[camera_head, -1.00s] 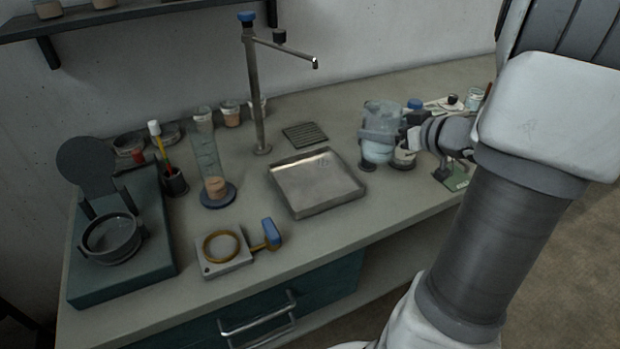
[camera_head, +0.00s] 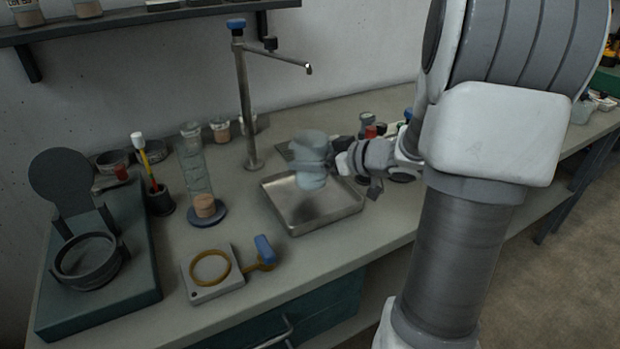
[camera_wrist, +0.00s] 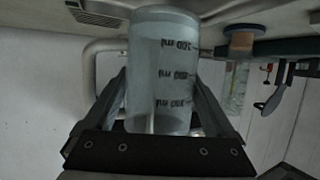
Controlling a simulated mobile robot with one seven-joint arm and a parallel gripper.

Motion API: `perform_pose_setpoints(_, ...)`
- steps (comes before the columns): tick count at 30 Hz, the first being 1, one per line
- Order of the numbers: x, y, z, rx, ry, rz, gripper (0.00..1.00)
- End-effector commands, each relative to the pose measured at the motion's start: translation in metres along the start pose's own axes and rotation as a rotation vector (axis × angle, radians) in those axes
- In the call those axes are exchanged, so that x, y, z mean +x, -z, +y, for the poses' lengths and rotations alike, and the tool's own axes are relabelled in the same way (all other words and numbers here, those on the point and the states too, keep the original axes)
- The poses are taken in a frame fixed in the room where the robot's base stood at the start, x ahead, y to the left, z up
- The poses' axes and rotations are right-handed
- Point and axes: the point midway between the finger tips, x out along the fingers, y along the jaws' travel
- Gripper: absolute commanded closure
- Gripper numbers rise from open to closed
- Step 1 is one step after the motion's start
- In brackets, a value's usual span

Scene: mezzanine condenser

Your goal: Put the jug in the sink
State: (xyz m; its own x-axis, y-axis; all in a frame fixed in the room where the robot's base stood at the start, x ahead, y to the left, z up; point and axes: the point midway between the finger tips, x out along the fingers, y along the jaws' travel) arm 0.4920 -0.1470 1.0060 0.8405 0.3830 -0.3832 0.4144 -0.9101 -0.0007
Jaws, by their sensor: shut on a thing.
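The jug (camera_head: 312,157) is a pale, translucent blue-grey vessel. In the wrist view the jug (camera_wrist: 163,70) shows dark millilitre marks and appears upside down. My gripper (camera_head: 330,160) is shut on it, with one finger on each side in the wrist view. The sink (camera_head: 299,221) is a shallow square metal basin in the bench top. In the head view the jug appears upright over the back right part of the sink. Whether its base touches the sink floor I cannot tell.
A tap (camera_head: 246,110) with a blue knob stands behind the sink. A glass cylinder (camera_head: 195,165) stands to its left. A device with a yellow ring (camera_head: 210,270) lies at the front left. Small items (camera_head: 368,131) crowd the bench behind my gripper.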

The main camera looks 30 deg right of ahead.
Motion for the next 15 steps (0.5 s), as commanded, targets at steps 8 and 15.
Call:
perform_pose_setpoints(8, 0.013, -0.02, -0.001, 0.003, 0.0, 0.0, 0.71)
perform_pose_setpoints(15, 0.02, -0.038, -0.001, 0.0, -0.001, 0.001, 0.71)
